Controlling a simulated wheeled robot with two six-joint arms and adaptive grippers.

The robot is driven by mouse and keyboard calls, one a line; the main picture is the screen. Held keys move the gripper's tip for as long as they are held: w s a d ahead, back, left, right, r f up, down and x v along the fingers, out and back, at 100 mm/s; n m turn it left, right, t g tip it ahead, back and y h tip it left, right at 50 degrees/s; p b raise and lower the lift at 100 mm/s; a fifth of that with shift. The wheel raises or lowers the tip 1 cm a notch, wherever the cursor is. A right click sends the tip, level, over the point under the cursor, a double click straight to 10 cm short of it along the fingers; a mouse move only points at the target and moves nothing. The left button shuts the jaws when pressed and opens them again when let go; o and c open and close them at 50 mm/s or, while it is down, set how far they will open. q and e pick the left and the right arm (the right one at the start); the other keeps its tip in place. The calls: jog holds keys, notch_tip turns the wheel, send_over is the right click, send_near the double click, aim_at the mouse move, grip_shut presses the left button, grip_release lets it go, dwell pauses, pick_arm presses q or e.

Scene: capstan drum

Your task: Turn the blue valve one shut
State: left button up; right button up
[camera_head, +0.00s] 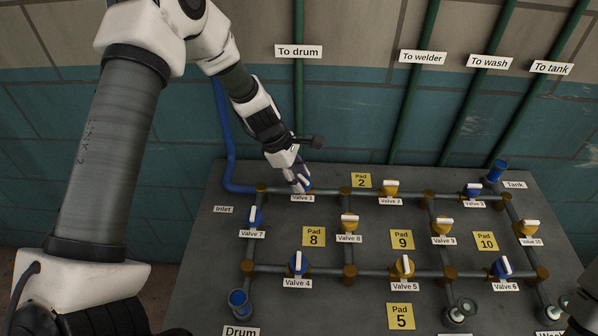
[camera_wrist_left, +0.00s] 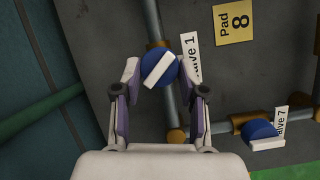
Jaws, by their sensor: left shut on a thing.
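Valve one has a round blue knob with a white bar handle. In the left wrist view the knob (camera_wrist_left: 160,68) sits on a grey pipe, and its white bar lies at a slant to the pipe. My left gripper (camera_wrist_left: 160,88) has a finger on either side of the knob and is shut on it. In the head view my left gripper (camera_head: 299,182) reaches down onto blue valve one (camera_head: 307,183) at the panel's back left, above the "Valve 1" label (camera_head: 302,198). The fingers partly hide the knob there. My right gripper does not show.
A blue inlet pipe (camera_head: 226,150) rises on the left. Green wall pipes stand behind the grey panel (camera_head: 225,270).

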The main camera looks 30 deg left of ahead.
pick_arm(q)
jog(key=m+g, duration=0.1)
jog(key=m, duration=0.1)
jog(key=m+g+p, duration=0.1)
jog(key=m, duration=0.1)
jog(key=shift+f+m, duration=0.2)
jog(key=shift+m, duration=0.1)
jog(key=shift+w+m+g, duration=0.2)
jog(key=shift+m+g, duration=0.5)
jog(key=shift+m, duration=1.2)
jog(key=o, duration=1.1)
jog(key=shift+w+r, duration=0.1)
jog(key=shift+o, duration=0.2)
jog(key=shift+r, duration=0.1)
jog(key=shift+w+a+r, duration=0.1)
jog(key=shift+w+r, duration=0.05)
jog(key=shift+r, duration=0.15)
jog(key=v, duration=1.1)
